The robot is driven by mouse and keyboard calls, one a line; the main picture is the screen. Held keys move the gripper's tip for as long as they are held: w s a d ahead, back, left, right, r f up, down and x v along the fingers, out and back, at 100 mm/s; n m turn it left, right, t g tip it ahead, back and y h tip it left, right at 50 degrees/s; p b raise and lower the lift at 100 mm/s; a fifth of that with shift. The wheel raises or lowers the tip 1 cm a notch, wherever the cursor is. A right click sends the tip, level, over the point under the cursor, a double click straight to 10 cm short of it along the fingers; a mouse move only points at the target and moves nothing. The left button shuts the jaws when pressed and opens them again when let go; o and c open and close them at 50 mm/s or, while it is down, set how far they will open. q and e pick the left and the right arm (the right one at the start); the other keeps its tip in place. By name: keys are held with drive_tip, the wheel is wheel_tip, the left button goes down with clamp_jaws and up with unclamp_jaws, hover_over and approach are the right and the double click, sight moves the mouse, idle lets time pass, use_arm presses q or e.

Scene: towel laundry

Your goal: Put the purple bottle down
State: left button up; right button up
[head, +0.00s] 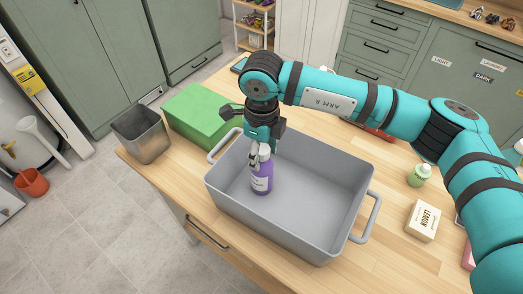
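The purple bottle (262,181) has a white label and stands upright inside the grey bin (325,226), near its left end. My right gripper (258,157) points down from above and its fingers are closed around the top of the bottle. The fingers hide the bottle's cap. The bottle's base appears at or very close to the bin's floor; I cannot tell whether it touches. My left gripper is not in view.
The bin, with handles at both ends, stands on a wooden table (390,235). A green box (200,115) and a metal container (142,135) are at its left. A small green bottle (419,175) and a lemon box (422,221) are at its right. My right arm spans above the table's right side.

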drive_tip(key=shift+o, duration=0.5)
drive_tip(key=shift+r, duration=0.1)
drive_tip(key=shift+r, duration=0.15)
wheel_tip(320, 180, up, 11)
drive_tip(key=b, duration=0.4)
drive_tip(key=shift+f, duration=0.2)
drive_tip(key=shift+r, duration=0.6)
